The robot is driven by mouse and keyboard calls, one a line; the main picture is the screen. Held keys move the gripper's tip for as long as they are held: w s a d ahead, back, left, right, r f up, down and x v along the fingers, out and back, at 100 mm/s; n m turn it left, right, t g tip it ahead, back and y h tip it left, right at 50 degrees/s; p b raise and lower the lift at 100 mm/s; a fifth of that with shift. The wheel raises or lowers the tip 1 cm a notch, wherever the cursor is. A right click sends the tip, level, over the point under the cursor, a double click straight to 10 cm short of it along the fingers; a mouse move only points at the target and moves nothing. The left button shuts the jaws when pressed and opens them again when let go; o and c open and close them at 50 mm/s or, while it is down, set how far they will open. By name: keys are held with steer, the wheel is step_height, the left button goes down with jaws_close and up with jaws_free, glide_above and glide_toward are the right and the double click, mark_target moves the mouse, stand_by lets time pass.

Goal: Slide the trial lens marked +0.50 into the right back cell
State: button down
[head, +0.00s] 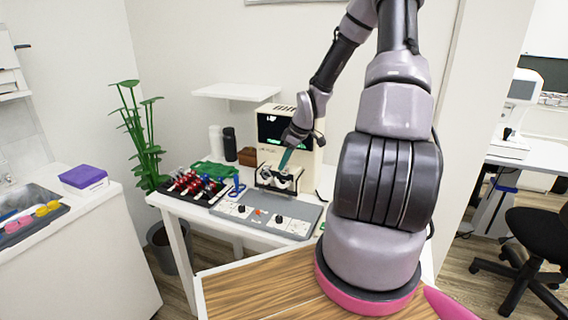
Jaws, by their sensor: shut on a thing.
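My gripper (284,168) is at the end of my arm, pointing down in front of a cream machine with a dark screen. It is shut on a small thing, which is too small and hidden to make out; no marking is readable. A black frame-like holder with pale parts (264,180) stands right below the fingertips. I cannot tell whether the held thing touches it, and its separate cells are not clear. A black rack (222,194) with several red-, blue- and dark-handled lenses stands to the left on the white table. Their markings are unreadable.
The cream machine (298,116) stands behind my gripper. A grey control panel (260,214) with knobs lies in front of the holder. A blue upright thing (238,186) stands beside the rack. A green cloth (212,170), dark bottle (230,144) and white cylinder (215,140) are behind.

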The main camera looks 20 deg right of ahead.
steer(key=shift+f, duration=0.4)
steer(key=shift+f, duration=1.1)
steer(key=c, duration=0.9)
jaws_free()
steer(key=shift+d, duration=0.1)
